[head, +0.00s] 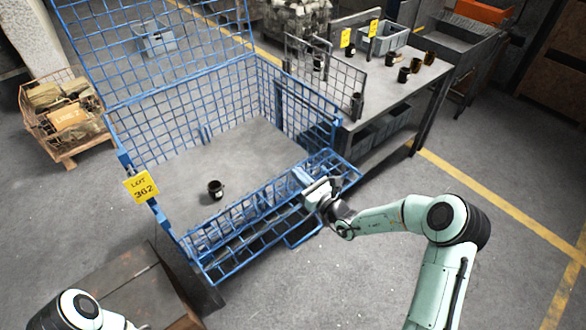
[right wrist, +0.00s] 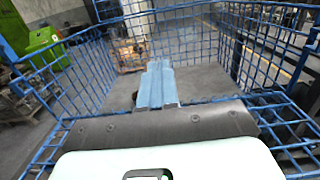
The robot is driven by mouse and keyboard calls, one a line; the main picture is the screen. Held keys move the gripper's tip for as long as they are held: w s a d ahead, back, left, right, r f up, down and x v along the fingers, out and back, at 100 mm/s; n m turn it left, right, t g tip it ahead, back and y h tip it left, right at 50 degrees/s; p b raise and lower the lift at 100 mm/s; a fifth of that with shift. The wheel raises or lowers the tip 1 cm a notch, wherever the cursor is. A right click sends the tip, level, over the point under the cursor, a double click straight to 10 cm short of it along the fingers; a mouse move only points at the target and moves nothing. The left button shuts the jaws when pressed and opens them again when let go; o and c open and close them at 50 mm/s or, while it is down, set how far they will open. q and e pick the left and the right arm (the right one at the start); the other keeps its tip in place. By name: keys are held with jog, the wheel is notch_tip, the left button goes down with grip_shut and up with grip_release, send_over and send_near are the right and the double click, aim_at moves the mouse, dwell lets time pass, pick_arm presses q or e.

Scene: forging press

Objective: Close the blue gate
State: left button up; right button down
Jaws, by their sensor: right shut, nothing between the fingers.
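The blue gate (head: 238,258) is the wire-mesh front panel of a blue wire cage (head: 178,108). It leans outward and down along the cage's front edge, not upright. My right gripper (head: 305,178) is over the right part of the gate, at the cage's front rail. In the right wrist view its blue fingers (right wrist: 157,85) are together and empty, pointing into the cage. Whether the gripper touches the gate is unclear. My left gripper does not show; only part of my left arm is at the bottom left of the head view.
A dark cup (head: 215,189) stands on the cage floor, and a yellow lot sign (head: 141,186) hangs on its left post. A table (head: 392,98) with several cups is behind right.

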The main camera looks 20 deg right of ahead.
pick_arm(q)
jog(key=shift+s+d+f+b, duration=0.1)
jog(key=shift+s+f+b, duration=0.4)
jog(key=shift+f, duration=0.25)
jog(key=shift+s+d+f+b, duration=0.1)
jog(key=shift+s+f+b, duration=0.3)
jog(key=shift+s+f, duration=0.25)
pick_arm(e)
jog(key=s+d+f, duration=0.3)
jog(key=s+f, duration=0.1)
jog(key=s, duration=0.2)
jog(key=shift+s+f, duration=0.35)
jog(key=shift+f, duration=0.05)
